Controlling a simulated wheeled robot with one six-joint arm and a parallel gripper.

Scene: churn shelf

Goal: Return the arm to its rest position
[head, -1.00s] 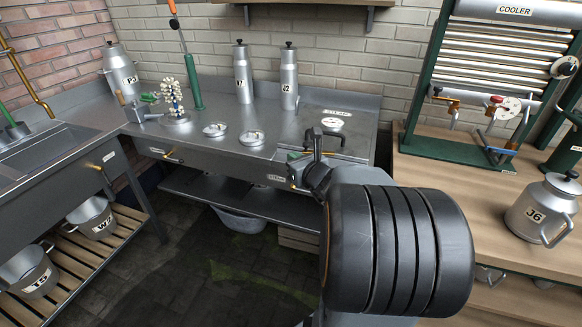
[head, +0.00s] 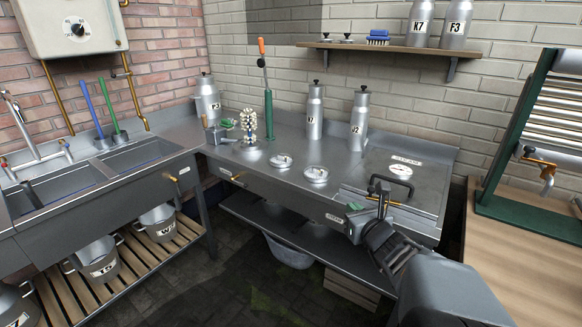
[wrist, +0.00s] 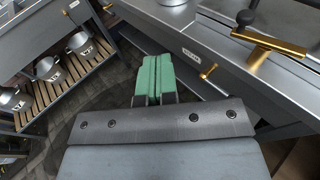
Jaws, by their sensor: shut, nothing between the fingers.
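My gripper (head: 355,208) shows in the head view in front of the steel counter's front edge, at the right end near the steam lid. In the wrist view its green fingers (wrist: 153,79) are together with nothing between them. They point toward the counter front, beside a small brass tap (wrist: 208,72). My dark arm reaches in from the lower right of the head view. I cannot tell whether the fingers touch the counter.
A steam lid (head: 390,188) with a black handle lies close behind my gripper. A sink (head: 140,157) stands left, a wooden bench (head: 480,258) right.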

